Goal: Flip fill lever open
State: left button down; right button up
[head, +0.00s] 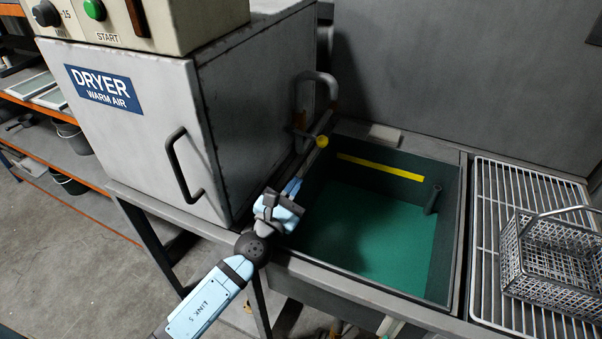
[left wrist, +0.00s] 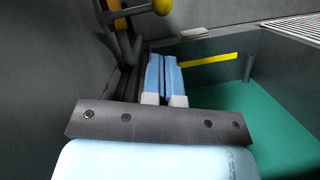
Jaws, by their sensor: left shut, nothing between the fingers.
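The fill lever (head: 321,141) has a yellow knob at its tip. It sits on a grey bent pipe (head: 318,78) at the back left corner of the sink, beside the dryer. The yellow knob also shows at the top of the left wrist view (left wrist: 162,7). My left gripper (head: 293,186) is over the sink's left rim, below and in front of the knob in the picture. Its light blue fingers (left wrist: 163,62) are together, with nothing between them, and look apart from the lever. My right gripper is not in view.
The grey dryer (head: 130,130) stands close to the left of my left gripper. The sink (head: 370,235) has a green bottom, a yellow stripe (head: 380,167) and a short upright pipe (head: 432,198). A wire basket (head: 555,260) rests on a rack at the right.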

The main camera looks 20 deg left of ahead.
aim_at(308, 136)
pick_arm(q)
jog(key=p+x, duration=0.1)
jog(key=x, duration=0.7)
jog(key=shift+w, duration=0.35)
jog(key=shift+r, duration=0.15)
